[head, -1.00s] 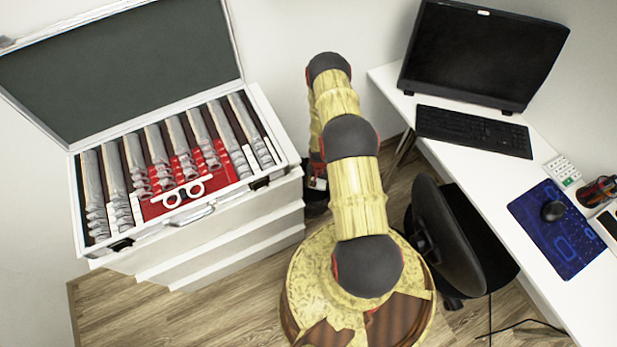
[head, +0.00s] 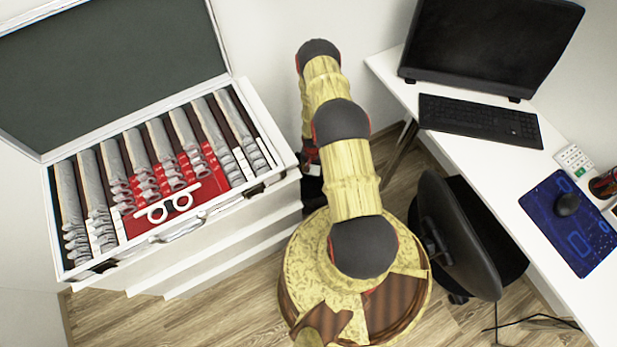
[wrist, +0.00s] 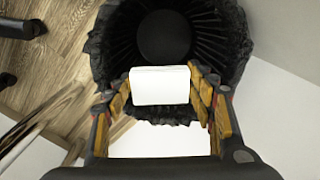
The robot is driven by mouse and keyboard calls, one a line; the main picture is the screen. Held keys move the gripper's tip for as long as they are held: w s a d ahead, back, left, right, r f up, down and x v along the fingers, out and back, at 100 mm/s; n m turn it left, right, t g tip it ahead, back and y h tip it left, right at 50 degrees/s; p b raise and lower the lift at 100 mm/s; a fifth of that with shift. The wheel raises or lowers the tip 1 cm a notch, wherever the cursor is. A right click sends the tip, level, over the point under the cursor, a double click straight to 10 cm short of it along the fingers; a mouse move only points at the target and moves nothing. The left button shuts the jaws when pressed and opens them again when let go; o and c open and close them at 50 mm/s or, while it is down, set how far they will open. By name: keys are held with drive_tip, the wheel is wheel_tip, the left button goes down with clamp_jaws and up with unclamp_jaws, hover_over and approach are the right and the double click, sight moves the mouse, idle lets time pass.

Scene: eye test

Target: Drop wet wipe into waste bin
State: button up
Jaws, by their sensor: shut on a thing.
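In the wrist view, my gripper (wrist: 161,88) is shut on the wet wipe (wrist: 160,86), a small white block-like piece between its two fingers. The black waste bin (wrist: 112,45), with a crinkled liner around its rim, lies beyond the fingertips. The wipe overlaps the near part of the bin's opening in the picture; its height above the rim is hard to tell. In the head view, a dark part of the bin (head: 314,193) shows between the cabinet and my arm.
A white drawer cabinet (head: 235,240) with an open lens case (head: 245,203) stands left of my arm. A white desk (head: 480,165) with a monitor and keyboard is on the right. A black chair (head: 450,240) stands close to my base. Walls are near the bin.

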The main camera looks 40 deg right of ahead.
drive_tip(key=shift+f, duration=0.35)
drive_tip(key=o, duration=1.1)
drive_tip(key=shift+o, duration=0.4)
wheel_tip(320, 180, up, 12)
